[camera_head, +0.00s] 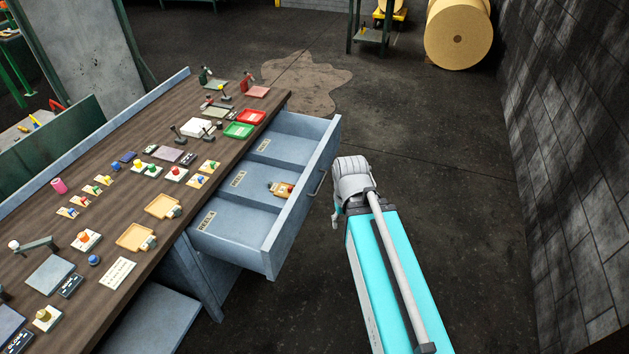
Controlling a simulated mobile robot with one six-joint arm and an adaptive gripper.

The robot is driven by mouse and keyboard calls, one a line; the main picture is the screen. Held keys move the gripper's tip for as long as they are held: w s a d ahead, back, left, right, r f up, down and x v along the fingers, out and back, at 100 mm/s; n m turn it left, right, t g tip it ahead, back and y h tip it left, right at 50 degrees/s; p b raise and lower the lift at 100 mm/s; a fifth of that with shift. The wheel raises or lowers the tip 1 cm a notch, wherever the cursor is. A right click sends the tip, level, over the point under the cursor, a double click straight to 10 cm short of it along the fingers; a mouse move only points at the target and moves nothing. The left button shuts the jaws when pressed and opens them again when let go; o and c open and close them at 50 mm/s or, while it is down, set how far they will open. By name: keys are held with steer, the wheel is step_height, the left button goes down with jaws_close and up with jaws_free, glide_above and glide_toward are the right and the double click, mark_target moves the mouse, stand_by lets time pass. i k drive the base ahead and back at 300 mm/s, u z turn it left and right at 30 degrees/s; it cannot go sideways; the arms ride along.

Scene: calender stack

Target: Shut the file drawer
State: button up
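The file drawer (272,259) is a grey-blue metal drawer pulled well out from under the right side of the wooden-topped workbench (150,205). Its inside has several compartments with small labels. A small tan and red item (282,189) lies in the middle compartment. A bar handle (319,183) is on the drawer's outer front, facing right. My arm, turquoise with a grey wrist, reaches up from the bottom right. My gripper (335,219) is just right of the drawer front, apparently close to the handle. Its fingers are mostly hidden by the wrist, and contact cannot be told.
Open floor lies right of the drawer, up to a dark block wall (560,150). A large tan roll (457,37) and a green stand (371,36) are at the back.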

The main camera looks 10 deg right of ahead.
mark_target(242, 223)
steer(key=i, duration=0.85)
steer(key=u, duration=0.05)
